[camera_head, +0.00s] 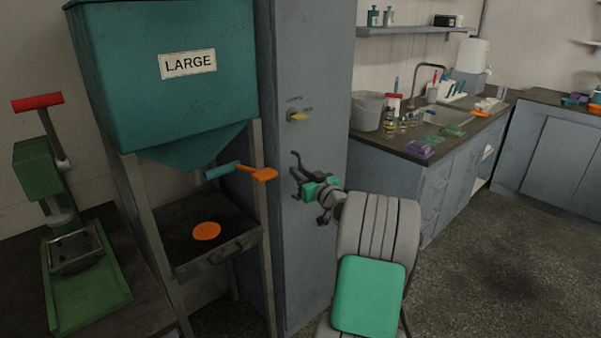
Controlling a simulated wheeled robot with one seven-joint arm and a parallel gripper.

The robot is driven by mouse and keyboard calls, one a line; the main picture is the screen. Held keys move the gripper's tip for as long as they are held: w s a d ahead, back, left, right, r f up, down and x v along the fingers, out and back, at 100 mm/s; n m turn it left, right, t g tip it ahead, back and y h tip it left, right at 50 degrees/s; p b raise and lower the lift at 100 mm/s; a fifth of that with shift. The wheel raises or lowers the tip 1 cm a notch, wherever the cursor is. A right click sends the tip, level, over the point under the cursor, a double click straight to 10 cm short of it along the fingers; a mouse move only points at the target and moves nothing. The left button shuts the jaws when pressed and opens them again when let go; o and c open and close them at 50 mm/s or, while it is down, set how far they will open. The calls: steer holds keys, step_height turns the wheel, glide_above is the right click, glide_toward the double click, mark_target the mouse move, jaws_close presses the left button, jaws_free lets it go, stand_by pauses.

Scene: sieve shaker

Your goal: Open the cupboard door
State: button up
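The tall blue-grey cupboard (312,55) stands in the middle of the view, its door shut. A yellow latch or knob (299,117) sits on the door, with small labels just above and beside it that are too small to read. My gripper (296,172) is in front of the door, a little below the yellow latch. Its dark fingers point left and look spread apart, with nothing visible between them. I cannot tell whether the fingertips touch the door.
A teal hopper (115,75) marked LARGE stands left of the cupboard, its orange-ended handle (265,174) jutting toward the door. A green press (85,265) is further left. A sink counter (400,151) adjoins the cupboard's right. The floor (500,250) at right is clear.

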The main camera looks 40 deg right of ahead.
jaws_close()
stand_by(1.4)
